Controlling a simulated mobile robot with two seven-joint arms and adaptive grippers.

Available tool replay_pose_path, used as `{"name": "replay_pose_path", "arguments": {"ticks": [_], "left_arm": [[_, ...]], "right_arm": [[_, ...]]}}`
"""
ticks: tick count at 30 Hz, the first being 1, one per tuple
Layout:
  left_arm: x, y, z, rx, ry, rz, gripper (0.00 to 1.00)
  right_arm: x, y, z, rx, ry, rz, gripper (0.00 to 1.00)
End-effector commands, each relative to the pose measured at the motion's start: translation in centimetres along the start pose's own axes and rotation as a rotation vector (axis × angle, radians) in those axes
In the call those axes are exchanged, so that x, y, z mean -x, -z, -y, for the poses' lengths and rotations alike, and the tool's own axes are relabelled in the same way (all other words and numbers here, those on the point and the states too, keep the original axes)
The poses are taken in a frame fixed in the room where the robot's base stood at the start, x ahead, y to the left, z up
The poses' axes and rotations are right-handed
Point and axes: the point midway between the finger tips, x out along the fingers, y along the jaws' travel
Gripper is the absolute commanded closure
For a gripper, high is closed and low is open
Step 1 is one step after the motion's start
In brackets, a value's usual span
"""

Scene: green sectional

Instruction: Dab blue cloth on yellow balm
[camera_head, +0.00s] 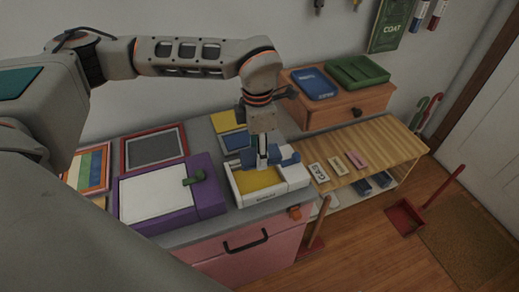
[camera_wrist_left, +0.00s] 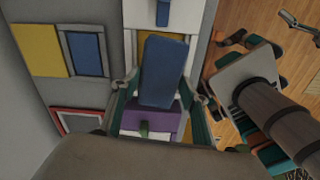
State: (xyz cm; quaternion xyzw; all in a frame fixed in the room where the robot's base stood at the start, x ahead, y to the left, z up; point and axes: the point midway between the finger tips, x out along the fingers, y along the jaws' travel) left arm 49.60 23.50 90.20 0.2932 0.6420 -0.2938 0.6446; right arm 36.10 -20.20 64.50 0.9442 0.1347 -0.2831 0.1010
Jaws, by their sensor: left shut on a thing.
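The yellow balm (camera_head: 258,180) lies in a white open tray (camera_head: 240,202) on the grey counter. My left gripper (camera_head: 262,158) points down over the back part of this tray. It is shut on the blue cloth (camera_wrist_left: 163,72), which stands out as a flat blue piece between the fingers in the wrist view. In the head view the cloth (camera_head: 247,157) shows beside the fingers, just above the balm's back edge. The cloth hides most of the balm in the wrist view, and I cannot tell whether they touch.
A purple box (camera_head: 207,207) with a white top and small green handle stands left of the tray. A yellow-and-blue panel (camera_head: 227,122) lies behind. A slatted wooden bench (camera_head: 385,148) with small tags and a drawer unit (camera_head: 345,107) are to the right.

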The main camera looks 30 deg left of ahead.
Motion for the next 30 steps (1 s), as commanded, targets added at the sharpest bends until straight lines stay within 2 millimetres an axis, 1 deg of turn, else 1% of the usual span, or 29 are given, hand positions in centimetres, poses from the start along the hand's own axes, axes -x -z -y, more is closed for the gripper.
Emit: {"name": "replay_pose_path", "arguments": {"ticks": [1, 4, 11, 17, 22, 27, 30], "left_arm": [[0.0, 0.1, -0.1, 0.044, 0.002, -0.001, 0.74], [0.0, 0.1, -0.2, 0.106, 0.002, -0.002, 0.74], [-0.8, 0.2, -0.2, 0.133, 0.003, -0.004, 0.74], [-2.5, 0.2, -0.2, 0.13, 0.004, -0.005, 0.74], [-4.4, 0.2, -0.2, 0.129, 0.005, -0.006, 0.74], [-6.1, 0.3, -0.2, 0.129, 0.006, -0.006, 0.74], [-6.8, 0.2, -0.2, 0.129, 0.005, -0.005, 0.74]], "right_arm": [[0.1, 0.1, 0.0, -0.001, 0.001, 0.001, 0.39], [0.1, -0.1, 0.1, -0.001, 0.002, 0.004, 0.39], [-0.2, -0.9, 0.3, -0.003, 0.004, 0.012, 0.39], [-0.7, -2.4, 0.6, -0.005, 0.007, 0.022, 0.39], [-1.2, -4.0, 0.9, -0.001, 0.009, 0.035, 0.39], [-1.7, -4.5, 0.7, 0.01, 0.004, 0.035, 0.39], [-1.9, -4.5, 0.4, 0.017, -0.002, 0.032, 0.39]]}}
